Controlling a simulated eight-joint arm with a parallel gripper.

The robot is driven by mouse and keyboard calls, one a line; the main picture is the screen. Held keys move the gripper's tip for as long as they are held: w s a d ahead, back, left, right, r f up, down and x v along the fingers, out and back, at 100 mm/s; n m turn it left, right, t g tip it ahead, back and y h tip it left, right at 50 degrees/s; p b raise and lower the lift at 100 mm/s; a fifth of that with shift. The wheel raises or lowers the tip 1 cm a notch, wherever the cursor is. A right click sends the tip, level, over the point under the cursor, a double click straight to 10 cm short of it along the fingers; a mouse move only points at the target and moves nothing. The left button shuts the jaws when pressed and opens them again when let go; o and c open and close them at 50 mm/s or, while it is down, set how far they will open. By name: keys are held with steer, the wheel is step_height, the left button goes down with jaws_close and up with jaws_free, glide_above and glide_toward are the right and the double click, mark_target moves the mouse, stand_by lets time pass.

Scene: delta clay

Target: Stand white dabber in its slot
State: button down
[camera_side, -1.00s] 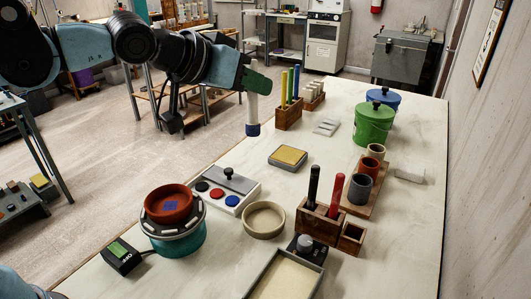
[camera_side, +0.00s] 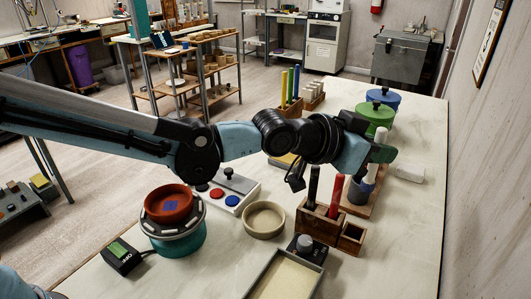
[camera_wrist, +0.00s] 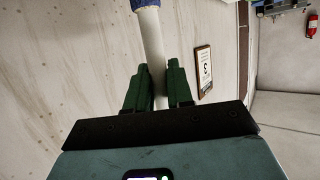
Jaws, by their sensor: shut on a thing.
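My gripper (camera_side: 381,154) is shut on the white dabber (camera_side: 373,170) and holds it nearly upright, blue end down. In the side view the blue end overlaps the top of the grey cup (camera_side: 359,192); I cannot tell whether they touch. The wrist view shows the dabber (camera_wrist: 153,40) between my green fingers (camera_wrist: 152,88), with its blue end at the top edge. A wooden block (camera_side: 318,226) holds a black dabber (camera_side: 313,186) and a red dabber (camera_side: 336,197). A lower wooden box (camera_side: 351,239) with a dark opening adjoins it.
The grey cup stands in a wooden rack (camera_side: 378,197), partly hidden by my gripper. A green pot (camera_side: 376,117) is behind it and a white block (camera_side: 409,173) to its right. A beige bowl (camera_side: 264,219) and tray (camera_side: 287,275) are nearer. The right table strip is clear.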

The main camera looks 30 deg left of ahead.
mark_target(362, 187)
step_height(362, 187, down, 10)
steer(key=shift+f, duration=0.15)
stand_by(0.9)
steer(key=shift+f, duration=2.5)
stand_by(1.4)
steer(key=c, duration=0.9)
jaws_free()
steer(key=shift+r, duration=3.55)
